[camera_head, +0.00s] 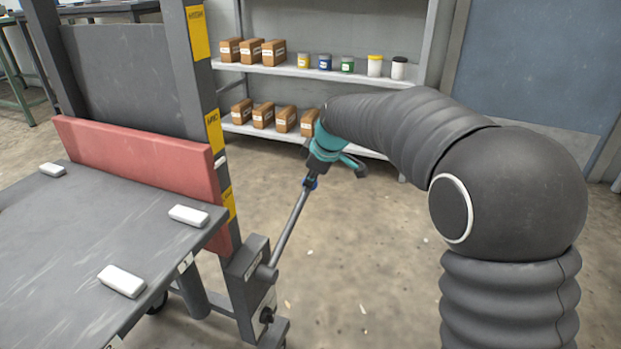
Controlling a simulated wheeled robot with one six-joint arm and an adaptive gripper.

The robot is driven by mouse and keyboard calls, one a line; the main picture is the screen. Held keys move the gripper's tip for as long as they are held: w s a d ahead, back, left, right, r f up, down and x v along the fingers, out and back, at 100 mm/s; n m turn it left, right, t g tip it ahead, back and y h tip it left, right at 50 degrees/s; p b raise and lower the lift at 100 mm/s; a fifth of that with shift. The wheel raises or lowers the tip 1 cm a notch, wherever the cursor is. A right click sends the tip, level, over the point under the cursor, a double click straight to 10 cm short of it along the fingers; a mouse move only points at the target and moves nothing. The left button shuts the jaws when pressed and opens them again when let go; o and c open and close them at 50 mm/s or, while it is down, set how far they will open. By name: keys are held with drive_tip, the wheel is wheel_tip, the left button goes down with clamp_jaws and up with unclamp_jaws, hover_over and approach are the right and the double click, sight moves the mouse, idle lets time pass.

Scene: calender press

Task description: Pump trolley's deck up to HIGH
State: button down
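The trolley's deck (75,235) is a dark grey scratched plate at the lower left, with a red board (135,155) at its back edge. A dark upright (190,80) beside it carries several yellow labels (214,130), too small to read surely. A grey pump lever (292,225) slants up and right from a dark pump housing (250,280) at the upright's foot. My teal gripper (313,176) is at the lever's upper end, around a small blue part. The fingers are small and partly hidden, so their grip on the lever is unclear.
White pads (122,281) lie on the deck. Behind, a grey shelf rack (300,72) holds brown boxes (263,115) and several jars (347,64). A blue-grey door (545,65) is at the upper right.

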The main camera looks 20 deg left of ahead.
wheel_tip(320, 180, down, 13)
drive_tip(key=w+m+g+p, duration=0.1)
drive_tip(key=w+g, duration=0.1)
drive_tip(key=g, duration=0.2)
drive_tip(key=shift+w+d+f+g+p, duration=0.15)
drive_tip(key=shift+d+g+p, duration=0.05)
drive_tip(key=shift+g+p, duration=0.1)
drive_tip(key=shift+f, duration=0.2)
drive_tip(key=s+p+v, duration=0.1)
drive_tip(key=p+v, duration=0.1)
drive_tip(key=v, duration=1.2)
drive_tip(key=shift+a+r, duration=0.3)
drive_tip(key=shift+r, duration=0.05)
drive_tip(key=shift+w, duration=0.1)
